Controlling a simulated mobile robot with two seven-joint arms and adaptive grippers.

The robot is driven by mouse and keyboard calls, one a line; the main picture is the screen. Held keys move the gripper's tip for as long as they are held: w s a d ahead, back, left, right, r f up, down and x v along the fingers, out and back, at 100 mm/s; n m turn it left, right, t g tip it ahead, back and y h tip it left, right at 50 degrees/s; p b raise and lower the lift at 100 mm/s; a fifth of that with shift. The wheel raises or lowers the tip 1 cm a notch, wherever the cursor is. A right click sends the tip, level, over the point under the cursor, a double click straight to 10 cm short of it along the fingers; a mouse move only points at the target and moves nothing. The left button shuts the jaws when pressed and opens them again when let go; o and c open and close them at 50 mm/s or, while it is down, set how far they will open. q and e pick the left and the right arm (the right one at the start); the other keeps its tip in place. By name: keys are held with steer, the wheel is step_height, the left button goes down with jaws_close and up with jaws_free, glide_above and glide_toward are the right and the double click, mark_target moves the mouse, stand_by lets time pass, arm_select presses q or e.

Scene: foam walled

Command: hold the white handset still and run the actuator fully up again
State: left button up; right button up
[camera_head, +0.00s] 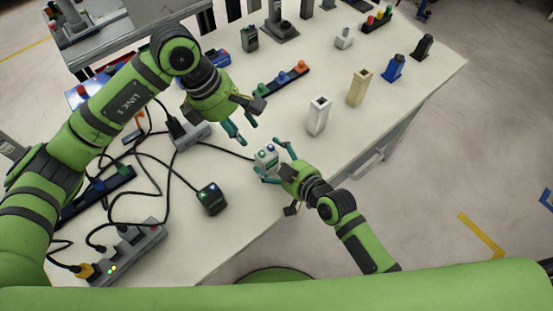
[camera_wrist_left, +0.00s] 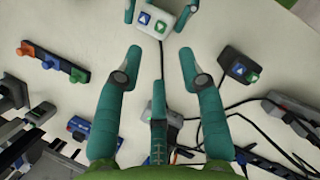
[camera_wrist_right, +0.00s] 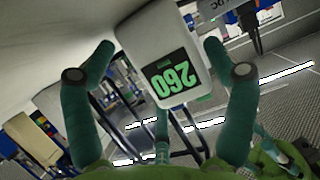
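The white handset (camera_head: 266,157) has a blue and a green arrow button, and its button face also shows in the left wrist view (camera_wrist_left: 158,17). My right gripper (camera_head: 276,162) has a finger along each side of it and appears shut on it. In the right wrist view the handset (camera_wrist_right: 135,45) shows a screen with green digits, upside down, that seem to read 260. My left gripper (camera_head: 244,127) is open and empty, a little above and left of the handset, its fingers spread (camera_wrist_left: 160,60). I cannot tell which object is the actuator.
A dark handset (camera_head: 212,198) with similar buttons lies left of the white one. Black cables run to a grey power strip (camera_head: 128,252). White (camera_head: 319,116) and tan (camera_head: 359,88) blocks and a strip of coloured knobs (camera_head: 281,79) stand on the table further back.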

steer(key=c, duration=0.7)
arm_select(q)
jaws_close()
stand_by(0.5)
